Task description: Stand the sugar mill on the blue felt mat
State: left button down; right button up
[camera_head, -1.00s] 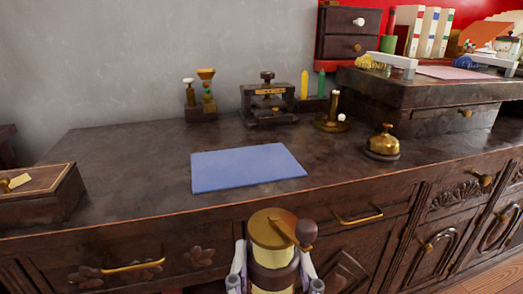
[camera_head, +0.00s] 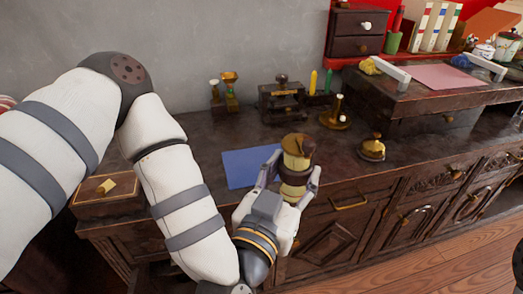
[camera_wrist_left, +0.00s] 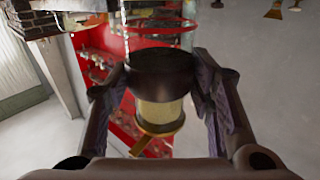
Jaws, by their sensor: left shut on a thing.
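The sugar mill (camera_head: 298,158) has a cream body, a brown band and a brass-coloured top with a crank. My left gripper (camera_head: 290,182) is shut on the mill around its band, and the mill is roughly upright. The wrist view also shows the mill (camera_wrist_left: 160,110) between the fingers. The blue felt mat (camera_head: 243,166) lies flat on the desk top. The mill and gripper cover the mat's right part in the head view; I cannot tell how high the mill is. My right gripper is not in view.
Behind the mat stand small ornaments (camera_head: 230,92) and a dark press (camera_head: 281,103). To the right are a brass candlestick (camera_head: 335,120) and a brass bell (camera_head: 372,149). A box (camera_head: 104,199) is at left. The mat's visible part is bare.

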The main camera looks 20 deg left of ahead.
pick_arm(q)
jog(key=w+a+r+n+y, duration=0.1)
jog(key=w+a+r+y, duration=0.1)
jog(key=a+r, duration=0.2)
jog(key=w+a+f+b, duration=0.1)
jog(key=w+a+f, duration=0.1)
jog(key=w+f, duration=0.2)
jog(key=w+a+f+b, duration=0.1)
jog(key=w+f, duration=0.3)
jog(key=w+a+f+b, duration=0.1)
jog(key=w+a+f, duration=0.1)
jog(key=w+f, duration=0.2)
jog(key=shift+w+a+f, duration=0.1)
jog(key=shift+a+f, duration=0.25)
jog(key=shift+f, duration=0.25)
jog(key=shift+r, duration=0.15)
jog(key=c, duration=0.8)
grip_release()
jog(key=shift+f, duration=0.2)
jog(key=shift+o, duration=0.2)
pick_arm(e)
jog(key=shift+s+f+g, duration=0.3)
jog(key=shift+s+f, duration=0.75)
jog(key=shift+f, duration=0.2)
